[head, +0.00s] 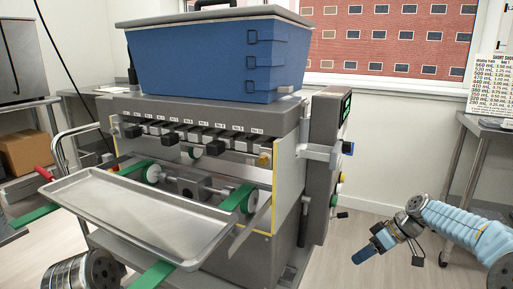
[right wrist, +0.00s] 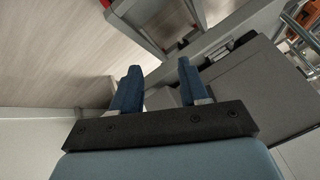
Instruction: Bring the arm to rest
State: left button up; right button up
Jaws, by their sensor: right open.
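My right arm comes in from the right edge of the head view in a light blue sleeve. Its gripper (head: 368,252) hangs in free air to the right of the depositor machine (head: 322,160), clear of it. In the right wrist view the two blue fingers of this gripper (right wrist: 160,75) stand apart with nothing between them. The floor and grey machine parts show beyond them. A metal link of my left arm shows at the bottom left of the head view. The left gripper itself is out of view.
A blue hopper (head: 220,55) sits on top of the machine. An empty metal tray (head: 140,215) lies on green belts (head: 150,275) at its front. A steel table (head: 490,125) stands at the right by the wall.

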jog(key=s+a+f+m+g+h, duration=0.1)
jog(key=s+a+f+m, duration=0.15)
jog(key=a+f, duration=0.55)
jog(key=s+a+f+m, duration=0.2)
jog(key=s+a+f, duration=0.2)
jog(key=f, duration=0.9)
jog(key=s+a+f+m, duration=0.2)
jog(key=s+a+f, duration=0.2)
jog(key=s, duration=0.7)
jog(key=s+a+f+m+h, duration=0.1)
jog(key=s+a+f+m, duration=0.2)
jog(key=s+f, duration=0.3)
jog(key=s, duration=0.5)
jog(key=shift+s+a+f+g+h, duration=0.3)
jog(key=shift+s+a+f, duration=0.05)
jog(key=shift+a, duration=0.05)
